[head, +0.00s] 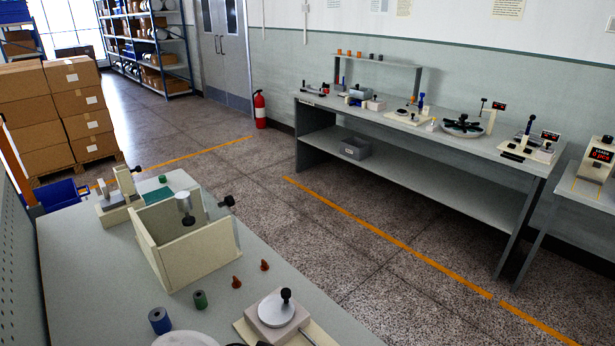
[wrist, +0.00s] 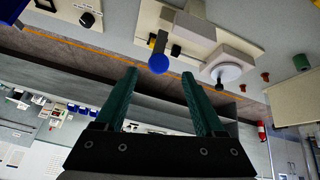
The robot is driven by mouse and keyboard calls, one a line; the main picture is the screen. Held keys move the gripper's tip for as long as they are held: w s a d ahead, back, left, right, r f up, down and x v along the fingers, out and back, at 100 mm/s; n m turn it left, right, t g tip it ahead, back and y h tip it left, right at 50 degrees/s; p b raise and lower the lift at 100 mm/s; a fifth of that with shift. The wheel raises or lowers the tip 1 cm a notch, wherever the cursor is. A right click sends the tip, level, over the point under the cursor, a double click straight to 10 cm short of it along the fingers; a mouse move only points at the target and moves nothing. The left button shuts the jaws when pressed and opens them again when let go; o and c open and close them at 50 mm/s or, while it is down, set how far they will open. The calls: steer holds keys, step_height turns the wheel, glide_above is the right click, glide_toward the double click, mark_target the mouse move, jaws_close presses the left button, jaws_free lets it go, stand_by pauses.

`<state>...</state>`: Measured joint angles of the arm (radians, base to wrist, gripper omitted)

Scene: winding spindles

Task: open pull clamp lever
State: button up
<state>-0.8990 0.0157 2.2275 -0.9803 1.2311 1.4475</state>
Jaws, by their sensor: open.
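In the wrist view, a blue round knob (wrist: 158,63) sits at the end of a short bar on a cream fixture (wrist: 205,20). It looks like a lever handle, but I cannot tell for sure that it is the clamp lever. My gripper (wrist: 158,73) has two teal fingers, spread apart with nothing between them. In the picture the knob lies between the fingertips; I cannot tell how far beyond them it is. My gripper and this blue knob do not show in the head view.
A block with a pale disc and black knob (head: 286,296) stands at the near bench's front; its disc (wrist: 225,73) shows beside the knob. An open cream box (head: 185,250), a blue spool (head: 160,320), a green spool (head: 200,299) and brown cones (head: 237,282) share the bench.

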steer(key=v, duration=0.9)
steer(key=s+d+f+g+y, duration=0.2)
steer(key=s+d+f+y, duration=0.1)
steer(key=d, duration=0.3)
steer(key=s+d+f+g+y, duration=0.2)
steer(key=s+d+f+y, duration=0.1)
steer(key=s+d, duration=0.3)
steer(key=shift+d+f+g, duration=0.4)
steer(key=shift+d+f, duration=0.05)
steer(key=shift+f, duration=0.3)
